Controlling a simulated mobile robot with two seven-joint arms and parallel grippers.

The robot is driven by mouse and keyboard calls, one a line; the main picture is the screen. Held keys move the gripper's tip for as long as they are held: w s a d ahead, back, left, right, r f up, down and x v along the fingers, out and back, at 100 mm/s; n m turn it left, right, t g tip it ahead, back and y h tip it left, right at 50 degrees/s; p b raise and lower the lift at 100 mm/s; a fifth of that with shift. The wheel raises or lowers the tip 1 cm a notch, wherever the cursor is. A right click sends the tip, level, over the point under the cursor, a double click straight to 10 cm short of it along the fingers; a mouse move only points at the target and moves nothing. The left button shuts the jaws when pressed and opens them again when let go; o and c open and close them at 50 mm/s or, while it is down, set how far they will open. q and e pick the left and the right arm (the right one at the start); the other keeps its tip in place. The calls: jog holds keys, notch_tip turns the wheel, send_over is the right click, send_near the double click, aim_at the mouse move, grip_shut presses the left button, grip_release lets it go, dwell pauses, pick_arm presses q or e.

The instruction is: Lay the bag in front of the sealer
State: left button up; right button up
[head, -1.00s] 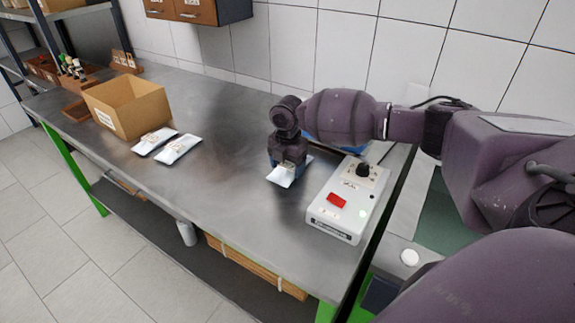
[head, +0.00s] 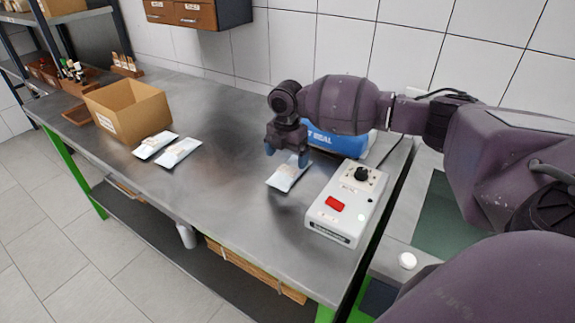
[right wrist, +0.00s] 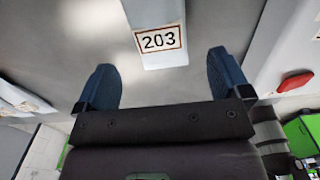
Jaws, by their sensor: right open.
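A white bag (head: 285,178) lies flat on the steel table beside the sealer, just left of the control box. In the right wrist view the bag (right wrist: 163,58) shows a label reading 203. The blue sealer (head: 348,146) stands behind my right arm, which partly hides it. My right gripper (head: 288,157) is open and empty above the bag. In the right wrist view its fingers (right wrist: 160,82) are spread, one to each side of the bag's line and apart from it. My left gripper is not in view.
A white control box (head: 349,188) with a black knob and red switch stands right of the bag. Two more white bags (head: 179,152) lie by an open cardboard box (head: 135,118) at the left. The steel table (head: 235,185) between is clear.

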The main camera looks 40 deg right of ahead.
aim_at(287, 172)
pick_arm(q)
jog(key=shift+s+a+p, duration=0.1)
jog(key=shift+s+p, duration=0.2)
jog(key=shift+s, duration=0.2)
pick_arm(e)
notch_tip(287, 172, up, 7)
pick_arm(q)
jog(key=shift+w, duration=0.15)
pick_arm(e)
jog(key=shift+f, duration=0.1)
